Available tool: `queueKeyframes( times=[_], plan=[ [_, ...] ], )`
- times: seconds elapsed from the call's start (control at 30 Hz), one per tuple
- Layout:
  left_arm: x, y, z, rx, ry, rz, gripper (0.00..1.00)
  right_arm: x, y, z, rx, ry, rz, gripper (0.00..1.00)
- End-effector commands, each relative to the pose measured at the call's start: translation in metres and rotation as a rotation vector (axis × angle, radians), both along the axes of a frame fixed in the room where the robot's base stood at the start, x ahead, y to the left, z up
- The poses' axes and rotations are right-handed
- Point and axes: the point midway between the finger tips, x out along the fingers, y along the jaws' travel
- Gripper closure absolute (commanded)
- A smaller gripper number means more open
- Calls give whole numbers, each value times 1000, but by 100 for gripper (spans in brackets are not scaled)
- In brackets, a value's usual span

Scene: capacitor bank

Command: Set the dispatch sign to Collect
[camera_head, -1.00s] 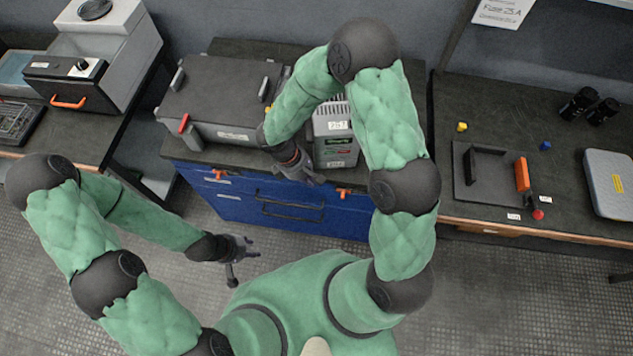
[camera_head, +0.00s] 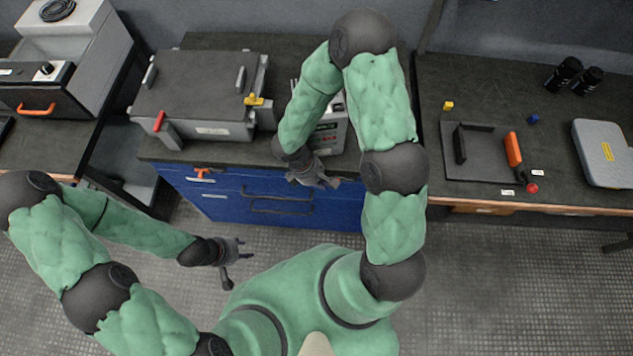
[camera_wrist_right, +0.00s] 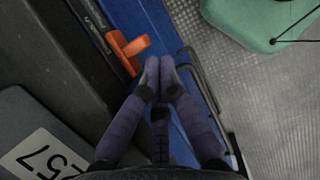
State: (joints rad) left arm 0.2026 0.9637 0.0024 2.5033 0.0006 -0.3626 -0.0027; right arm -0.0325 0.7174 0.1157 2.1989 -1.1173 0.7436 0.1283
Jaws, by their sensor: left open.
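I cannot make out a sign marked Dispatch or Collect in these views. My right gripper (camera_head: 318,180) is in front of the middle bench, at the top of the blue drawer front (camera_head: 250,198). In the right wrist view its fingers (camera_wrist_right: 160,68) are together with nothing visible between them. Their tips are beside an orange latch (camera_wrist_right: 128,48) at the bench edge; I cannot tell whether they touch it. My left gripper (camera_head: 237,256) is open and empty above the floor.
A grey case (camera_head: 195,85) with a yellow clip (camera_head: 254,100) and a grey box (camera_head: 330,135) stand on the middle bench. The right bench holds a dark plate (camera_head: 482,165) with an orange handle (camera_head: 513,149), binoculars (camera_head: 572,75) and a flat grey case (camera_head: 603,160).

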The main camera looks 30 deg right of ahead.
Motion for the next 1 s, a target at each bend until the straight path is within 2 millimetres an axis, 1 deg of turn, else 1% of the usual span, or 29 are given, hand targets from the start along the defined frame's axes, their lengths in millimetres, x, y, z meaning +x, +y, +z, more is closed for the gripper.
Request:
queueKeyframes(
  times=[0.27,0.37,0.6,0.7,0.83,1.0],
  plan=[
    [0,0,-1,0,0,0,58,-1,-2,0,0,0,0,100],
    [0,0,-5,0,0,0,58,-4,-9,-1,0,-2,-1,100],
    [0,0,-17,0,0,0,58,-21,-35,-1,-1,-1,-3,100],
    [0,0,-20,0,0,0,58,-25,-42,-1,0,-1,-2,100],
    [0,0,-21,0,0,0,58,-28,-47,0,-1,1,0,100],
    [0,0,-20,0,0,0,58,-29,-47,0,-1,0,1,100]
  ],
)
